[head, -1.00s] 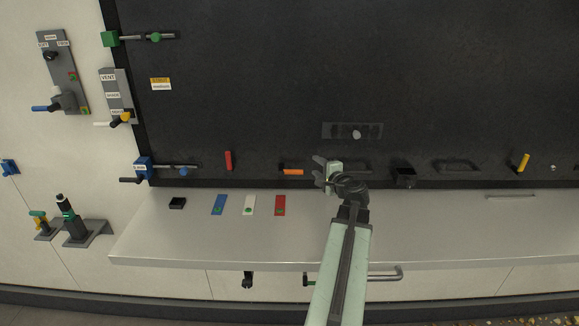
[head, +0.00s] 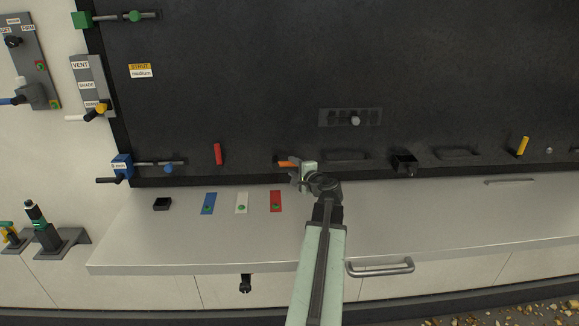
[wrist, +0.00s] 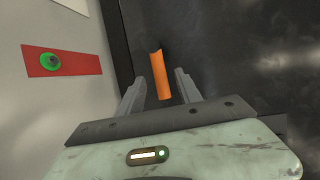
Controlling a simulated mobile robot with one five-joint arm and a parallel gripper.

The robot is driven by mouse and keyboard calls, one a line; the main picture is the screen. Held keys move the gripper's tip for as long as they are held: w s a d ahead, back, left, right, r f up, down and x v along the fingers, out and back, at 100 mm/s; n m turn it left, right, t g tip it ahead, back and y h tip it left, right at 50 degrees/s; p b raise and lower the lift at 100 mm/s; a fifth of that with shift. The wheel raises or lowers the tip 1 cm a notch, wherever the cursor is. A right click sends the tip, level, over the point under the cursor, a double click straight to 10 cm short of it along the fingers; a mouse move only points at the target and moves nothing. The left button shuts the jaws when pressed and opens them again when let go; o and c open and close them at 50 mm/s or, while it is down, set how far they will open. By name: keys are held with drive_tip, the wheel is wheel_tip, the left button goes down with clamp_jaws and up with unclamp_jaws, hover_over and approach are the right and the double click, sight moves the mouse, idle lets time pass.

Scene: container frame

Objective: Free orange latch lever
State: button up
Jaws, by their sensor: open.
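The orange latch lever (head: 286,164) lies roughly level on the lower part of the black panel (head: 240,90) in the head view. In the wrist view the orange lever (wrist: 160,76) stands lengthwise between the two grey fingers of my gripper (wrist: 158,88), with a gap on each side. My gripper (head: 292,173) is open at the lever's right end in the head view and partly covers that end. I cannot tell whether a finger touches the lever.
A grey shelf (head: 400,210) runs below the panel, with blue (head: 208,203), white (head: 242,202) and red (head: 275,201) plates on it. A red lever (head: 218,154) is to the left. A black box-like fitting (head: 404,165) and a yellow lever (head: 523,146) are to the right.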

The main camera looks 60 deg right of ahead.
sight(290, 165)
drive_tip(key=x, duration=0.5)
drive_tip(key=shift+s+f+b, duration=0.1)
drive_tip(key=shift+b, duration=0.25)
drive_tip(key=shift+s, duration=0.1)
clamp_jaws()
idle(0.8)
